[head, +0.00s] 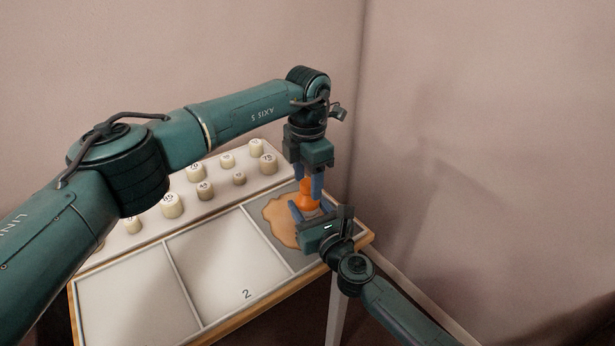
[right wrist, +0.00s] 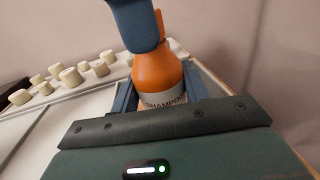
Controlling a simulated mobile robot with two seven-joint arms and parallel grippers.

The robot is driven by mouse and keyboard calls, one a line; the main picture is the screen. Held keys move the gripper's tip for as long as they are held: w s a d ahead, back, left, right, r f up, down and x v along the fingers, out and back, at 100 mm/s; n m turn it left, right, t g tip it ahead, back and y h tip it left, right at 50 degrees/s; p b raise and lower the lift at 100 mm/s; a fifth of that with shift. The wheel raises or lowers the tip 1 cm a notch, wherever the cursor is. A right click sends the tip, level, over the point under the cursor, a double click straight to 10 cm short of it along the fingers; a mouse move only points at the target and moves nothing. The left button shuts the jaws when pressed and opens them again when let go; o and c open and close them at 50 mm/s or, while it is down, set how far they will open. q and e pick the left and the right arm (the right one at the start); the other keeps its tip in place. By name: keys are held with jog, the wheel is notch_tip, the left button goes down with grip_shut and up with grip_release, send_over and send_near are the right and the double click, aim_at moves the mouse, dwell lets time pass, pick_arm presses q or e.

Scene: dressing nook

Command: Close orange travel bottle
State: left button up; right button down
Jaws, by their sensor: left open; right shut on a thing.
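The orange travel bottle (head: 307,201) stands in the far right part of the table, with "SHAMPOO" lettering on its pale label in the right wrist view (right wrist: 155,78). My right gripper (head: 311,208) comes in from the lower right and is shut on the bottle's body, one blue finger on each side. My left gripper (head: 309,187) points down from above with its fingers apart around the bottle's top. In the right wrist view a blue finger of my left gripper (right wrist: 138,25) hides most of the top, so I cannot tell whether the cap is closed.
A tan, irregular patch (head: 279,219) lies under and beside the bottle on a grey compartment. Empty white compartments (head: 215,262), one marked "2", lie to the left. Several cream numbered pots (head: 172,206) stand on a pale strip behind. Walls stand close behind and right.

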pick_arm(q)
notch_tip(320, 180, up, 12)
dwell(0.6)
pick_arm(e)
jog(key=c, duration=0.6)
grip_release()
jog(key=shift+c, duration=0.2)
pick_arm(q)
jog(key=shift+r+p, duration=0.5)
pick_arm(e)
jog(key=v, duration=1.3)
jog(key=shift+s+d, duration=0.1)
